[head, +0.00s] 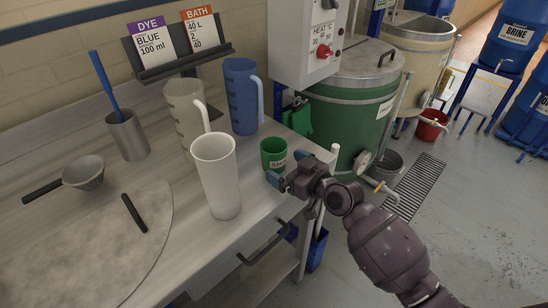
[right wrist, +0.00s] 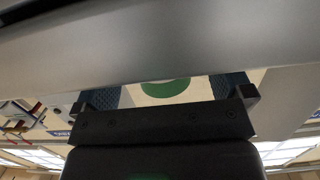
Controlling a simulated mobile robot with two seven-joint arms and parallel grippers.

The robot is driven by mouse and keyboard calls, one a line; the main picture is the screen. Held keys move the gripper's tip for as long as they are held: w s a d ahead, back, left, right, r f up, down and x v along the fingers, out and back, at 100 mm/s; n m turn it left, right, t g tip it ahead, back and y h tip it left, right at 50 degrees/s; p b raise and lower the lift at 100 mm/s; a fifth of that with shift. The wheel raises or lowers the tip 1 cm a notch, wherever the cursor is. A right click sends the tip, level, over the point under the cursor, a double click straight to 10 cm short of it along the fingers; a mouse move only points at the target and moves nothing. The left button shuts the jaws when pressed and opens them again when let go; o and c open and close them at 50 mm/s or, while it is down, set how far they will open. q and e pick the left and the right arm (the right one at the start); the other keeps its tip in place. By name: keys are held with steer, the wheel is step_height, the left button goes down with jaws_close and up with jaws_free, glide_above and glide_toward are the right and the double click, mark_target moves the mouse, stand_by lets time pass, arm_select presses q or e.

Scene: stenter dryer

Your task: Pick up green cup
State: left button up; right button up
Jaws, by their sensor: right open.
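The small green cup (head: 273,151) stands upright near the right edge of the table, with a pale label on its lower side. My right gripper (head: 284,169) comes in from the lower right, its blue-padded fingers open at the cup's near side. In the right wrist view the open fingers (right wrist: 167,93) stand apart, with a green patch of the cup (right wrist: 167,88) seen between them. I cannot tell whether the fingers touch the cup. The cup's lower near side is partly hidden by the gripper. My left gripper is not in view.
A tall white cup (head: 218,175), a cream jug (head: 184,112) and a blue jug (head: 241,98) stand left of the green cup. A steel tumbler (head: 128,137) and a strainer (head: 84,172) are farther left. A green drum (head: 352,115) stands behind the table's right edge.

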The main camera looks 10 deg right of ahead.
mark_target(283, 163)
steer(key=x, duration=0.4)
steer(key=shift+w+r, duration=0.1)
steer(key=shift+w, duration=0.1)
steer(key=c, duration=1)
steer(key=shift+s+r, duration=0.1)
steer(key=shift+c, duration=0.2)
steer(key=s+d+r+m+t+h, duration=0.2)
steer(key=s+d+m+h, duration=0.4)
steer(key=s, duration=0.8)
steer(key=shift+s+d+m+t+h+b, duration=0.25)
steer(key=shift+d+m+t+h+b, duration=0.15)
steer(key=shift+d+h, duration=1.15)
